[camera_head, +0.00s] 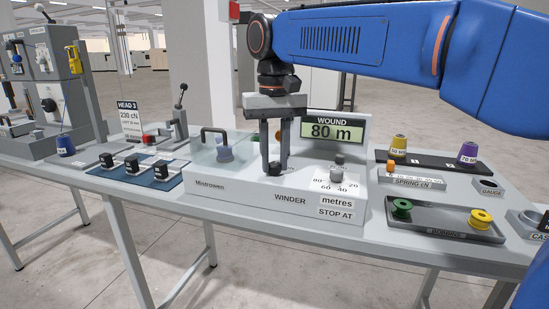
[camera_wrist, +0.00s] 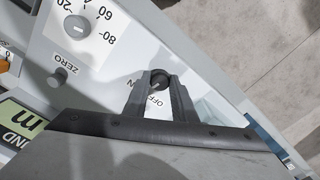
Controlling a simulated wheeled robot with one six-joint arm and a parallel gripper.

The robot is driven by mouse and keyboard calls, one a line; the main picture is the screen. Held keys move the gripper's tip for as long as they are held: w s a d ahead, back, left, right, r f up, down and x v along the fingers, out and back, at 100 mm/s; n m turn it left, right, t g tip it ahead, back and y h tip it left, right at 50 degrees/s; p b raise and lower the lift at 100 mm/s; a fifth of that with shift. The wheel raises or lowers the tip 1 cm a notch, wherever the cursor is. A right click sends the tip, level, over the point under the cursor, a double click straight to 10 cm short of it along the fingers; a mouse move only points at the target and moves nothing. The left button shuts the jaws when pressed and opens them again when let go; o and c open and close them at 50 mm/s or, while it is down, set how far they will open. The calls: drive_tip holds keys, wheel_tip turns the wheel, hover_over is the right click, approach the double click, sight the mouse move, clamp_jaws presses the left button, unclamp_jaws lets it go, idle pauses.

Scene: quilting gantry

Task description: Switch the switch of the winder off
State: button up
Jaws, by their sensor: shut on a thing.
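The winder (camera_head: 230,190) is a light grey box on the bench, with "WINDER" on its front. Its switch (camera_wrist: 158,79) is a small dark round knob on the top face, seen in the wrist view with "OFF" lettering beside it and a partly covered second label. My gripper (camera_wrist: 158,88) points down with one finger on each side of the knob and is shut on it. In the head view my gripper (camera_head: 276,168) stands over the middle of the winder and mostly hides the switch. I cannot tell clearly which label the knob points to.
The winder's display (camera_head: 333,131) reads "WOUND 80 m". A stop-at dial (camera_head: 337,175) sits right of my gripper, and a ZERO button (camera_wrist: 58,77) shows in the wrist view. A bobbin tray (camera_head: 440,222) lies right.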

sight(275, 164)
drive_tip(key=n, duration=0.4)
drive_tip(key=shift+n, duration=2.3)
drive_tip(key=o, duration=1)
drive_tip(key=shift+o, duration=0.2)
drive_tip(key=shift+r, duration=0.1)
wheel_tip(275, 164, up, 17)
